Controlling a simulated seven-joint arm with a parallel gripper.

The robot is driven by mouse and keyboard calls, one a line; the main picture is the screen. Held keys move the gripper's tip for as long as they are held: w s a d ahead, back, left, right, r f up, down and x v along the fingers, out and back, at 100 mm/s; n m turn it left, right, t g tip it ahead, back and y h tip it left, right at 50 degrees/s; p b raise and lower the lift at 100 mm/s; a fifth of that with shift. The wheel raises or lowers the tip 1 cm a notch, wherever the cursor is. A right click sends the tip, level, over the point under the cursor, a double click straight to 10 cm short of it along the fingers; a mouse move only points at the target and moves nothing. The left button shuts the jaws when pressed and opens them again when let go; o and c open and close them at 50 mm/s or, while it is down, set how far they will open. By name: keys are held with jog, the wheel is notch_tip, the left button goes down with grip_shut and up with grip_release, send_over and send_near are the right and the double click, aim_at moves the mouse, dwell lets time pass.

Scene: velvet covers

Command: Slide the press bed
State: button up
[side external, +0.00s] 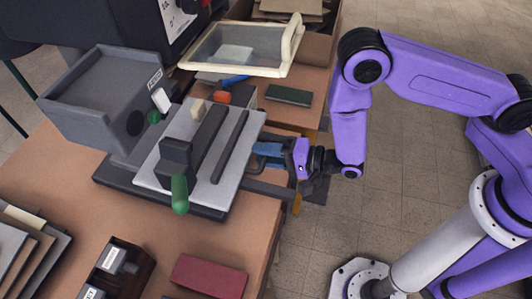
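The press bed (233,159) is a light grey flat plate on a dark base (108,172). It carries dark bars, a dark block (176,157) and a green-handled lever (180,194). A grey press housing (97,98) with a small label stands behind it to the left. My gripper (262,155) is at the bed's right edge, with its bluish fingers pointing left toward it. The fingers are small and partly merged with the bed's edge, so I cannot tell whether they touch it or hold anything. A dark bar (268,190) sticks out just below my gripper.
A tray with a clear pane and cream frame (240,48) lies behind the bed. A dark green book (288,96) lies at the back right, a maroon book (208,277) at the front. A dark box (118,268) and stacked boards (22,245) stand front left. Tiled floor is clear right.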

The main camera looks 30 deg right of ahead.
aim_at(248, 149)
grip_shut()
jog(key=shift+r+x, duration=0.25)
jog(key=shift+x, duration=0.85)
jog(key=shift+r+x, duration=0.2)
jog(key=shift+x, duration=0.9)
jog(key=shift+w+a, duration=0.1)
grip_release()
jog(key=v, duration=1.7)
